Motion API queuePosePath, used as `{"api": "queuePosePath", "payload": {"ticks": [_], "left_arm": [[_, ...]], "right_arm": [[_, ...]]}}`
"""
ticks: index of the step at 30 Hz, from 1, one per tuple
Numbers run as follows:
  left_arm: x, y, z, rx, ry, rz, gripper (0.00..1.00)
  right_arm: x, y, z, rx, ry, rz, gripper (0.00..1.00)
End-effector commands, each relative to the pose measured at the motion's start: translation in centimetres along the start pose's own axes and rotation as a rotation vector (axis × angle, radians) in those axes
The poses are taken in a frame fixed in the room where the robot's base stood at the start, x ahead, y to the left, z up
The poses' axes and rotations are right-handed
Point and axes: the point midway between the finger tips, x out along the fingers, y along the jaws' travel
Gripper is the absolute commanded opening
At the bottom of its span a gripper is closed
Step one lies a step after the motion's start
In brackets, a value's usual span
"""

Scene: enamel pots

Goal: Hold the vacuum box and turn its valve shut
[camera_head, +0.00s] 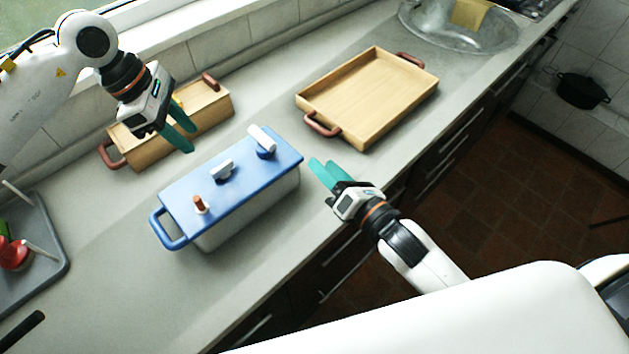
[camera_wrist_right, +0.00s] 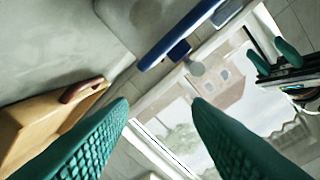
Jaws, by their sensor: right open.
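The vacuum box (camera_head: 250,205) stands on the counter, with a pale body and a flat blue lid (camera_head: 243,180). The lid has a blue loop handle at its left end. On it are a brown-topped knob (camera_head: 200,204), a small white grip (camera_head: 222,169) and a larger white bar (camera_head: 262,140); I cannot tell for certain which is the valve. My left gripper (camera_head: 191,141) is open and empty above the counter, behind the box. My right gripper (camera_head: 323,164) is open and empty just right of the box's right end. The lid's blue edge shows in the right wrist view (camera_wrist_right: 180,38).
A long wooden box (camera_head: 205,109) with brown handles stands behind, by the wall. A wooden tray (camera_head: 367,97) lies to the right, near the metal sink (camera_head: 458,30). A grey tray (camera_head: 35,250) with red and green items is at far left. The front-left counter is mostly clear.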

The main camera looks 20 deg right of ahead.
Motion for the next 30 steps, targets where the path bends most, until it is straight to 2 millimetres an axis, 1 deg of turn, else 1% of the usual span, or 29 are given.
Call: {"api": "queuePosePath", "payload": {"ticks": [1,3,6,10,14,21,24,27,30], "left_arm": [[0.0,0.0,0.0,0.0,0.0,0.0,0.36],[0.0,0.0,0.0,0.0,0.0,0.0,0.36],[0.0,0.0,0.0,0.0,0.0,0.0,0.36],[0.0,0.0,0.0,0.0,0.0,0.0,0.36],[0.0,0.0,0.0,0.0,0.0,0.0,0.36],[0.0,0.0,0.0,0.0,0.0,0.0,0.36],[0.0,0.0,0.0,0.0,0.0,0.0,0.36],[0.0,0.0,0.0,0.0,0.0,0.0,0.36],[0.0,0.0,0.0,0.0,0.0,0.0,0.36]], "right_arm": [[-0.5,-1.4,0.7,-0.042,-0.013,-0.024,0.45],[-0.9,-2.8,1.4,-0.093,-0.024,-0.05,0.45],[-1.3,-4.0,1.9,-0.137,-0.03,-0.072,0.45],[-0.6,-4.4,2.0,-0.155,-0.03,-0.08,0.45],[1.3,-4.7,2.1,-0.154,-0.029,-0.081,0.45],[6.0,-5.0,2.2,-0.153,-0.029,-0.08,0.45],[7.7,-5.0,2.3,-0.153,-0.03,-0.079,0.45],[9.0,-5.1,2.4,-0.153,-0.031,-0.078,0.45],[9.9,-5.2,2.5,-0.152,-0.031,-0.078,0.45]]}}
